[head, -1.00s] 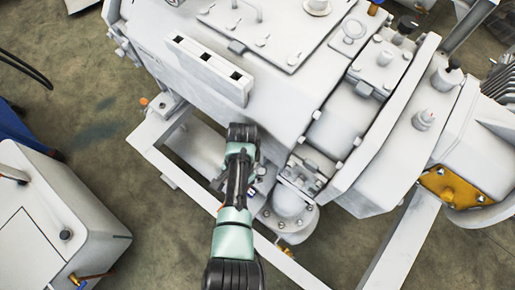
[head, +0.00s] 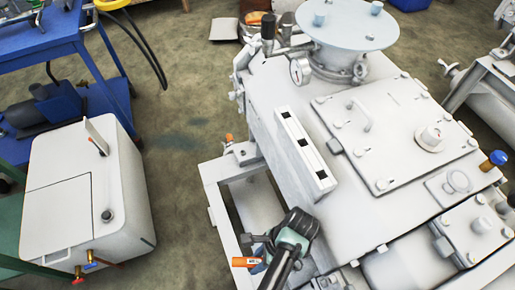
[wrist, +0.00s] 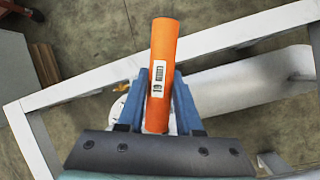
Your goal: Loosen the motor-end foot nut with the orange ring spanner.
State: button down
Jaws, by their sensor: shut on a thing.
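My gripper (wrist: 160,85) is shut on the orange ring spanner (wrist: 163,50), its blue fingers on both sides of the handle. A pale label that seems to read 19 faces the wrist camera. In the head view the spanner (head: 245,262) points left from my gripper (head: 264,264), above the white base frame. Its ring end cannot be made out. A pump foot (head: 242,154) with a small orange-tipped part (head: 229,138) sits at the frame's far corner. I cannot tell whether this is the motor-end foot, and no nut under the spanner can be made out.
The white pump body (head: 290,150) stands close to the right of my arm. A white cabinet (head: 75,195) and a blue cart (head: 55,45) stand at left. Bare floor (head: 185,200) lies between cabinet and frame.

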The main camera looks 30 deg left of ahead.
notch_tip(320, 180, down, 6)
jog(key=b, duration=0.3)
jog(key=shift+r+b, duration=0.2)
jog(key=shift+b, duration=0.2)
jog(key=shift+p, duration=0.5)
dwell(0.9)
jog(key=shift+f+b, duration=0.6)
jog(key=shift+f, duration=0.15)
dwell(0.4)
jog(key=shift+s, duration=0.1)
jog(key=shift+s+d+n+g+h+p, duration=0.3)
jog(key=shift+s+d+n+h+p, duration=0.5)
jog(key=shift+n, duration=0.6)
notch_tip(320, 180, up, 5)
jog(key=p, duration=0.5)
jog(key=shift+s, duration=0.15)
